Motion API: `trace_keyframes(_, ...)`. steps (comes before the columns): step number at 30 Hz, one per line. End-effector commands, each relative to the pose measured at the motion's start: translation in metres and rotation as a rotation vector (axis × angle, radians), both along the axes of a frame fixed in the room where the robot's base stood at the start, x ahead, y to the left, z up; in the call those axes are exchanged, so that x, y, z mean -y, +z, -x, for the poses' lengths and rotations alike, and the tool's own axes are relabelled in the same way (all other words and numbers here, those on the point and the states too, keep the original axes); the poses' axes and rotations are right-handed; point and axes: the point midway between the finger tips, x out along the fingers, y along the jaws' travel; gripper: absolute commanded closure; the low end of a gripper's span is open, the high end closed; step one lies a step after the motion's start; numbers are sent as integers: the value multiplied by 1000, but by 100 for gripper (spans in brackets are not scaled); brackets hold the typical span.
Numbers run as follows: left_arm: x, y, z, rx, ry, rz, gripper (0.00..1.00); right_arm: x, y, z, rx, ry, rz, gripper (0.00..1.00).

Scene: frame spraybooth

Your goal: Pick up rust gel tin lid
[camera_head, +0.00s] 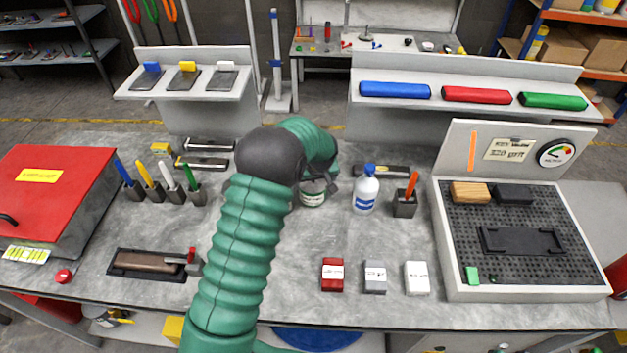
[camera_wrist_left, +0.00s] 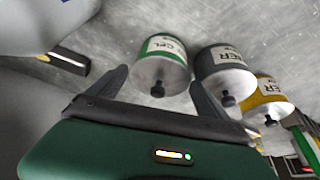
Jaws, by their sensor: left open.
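A tin with a green label reading "GEL" (camera_wrist_left: 166,47) stands in the left wrist view. Its grey lid (camera_wrist_left: 160,75) with a black knob (camera_wrist_left: 157,90) faces the camera and looks seated on the tin. In the head view the same tin (camera_head: 313,199) shows only partly beneath my arm, its lid mostly hidden. My left gripper (camera_wrist_left: 158,78) is open, with one finger on each side of the green tin's lid in the picture. Nothing is held. I cannot tell whether the fingers touch the lid. My right gripper is not in view.
A grey tin (camera_wrist_left: 222,66) and a yellow tin (camera_wrist_left: 270,92) stand close beside the green one, with knobbed lids. Three small boxes, one red (camera_head: 333,275), sit nearer the front.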

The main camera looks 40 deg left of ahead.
Motion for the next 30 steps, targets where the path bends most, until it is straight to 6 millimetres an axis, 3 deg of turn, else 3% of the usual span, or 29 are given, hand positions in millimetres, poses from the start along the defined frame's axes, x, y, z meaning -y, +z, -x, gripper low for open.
trace_keyframes(5,0,0,0,1,0,0,10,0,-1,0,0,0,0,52)
trace_keyframes(17,0,0,0,1,0,0,62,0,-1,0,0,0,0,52)
trace_keyframes(25,0,3,0,3,-1,0,62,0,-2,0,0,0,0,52)
trace_keyframes(30,0,18,-1,4,0,0,62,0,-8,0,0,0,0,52)
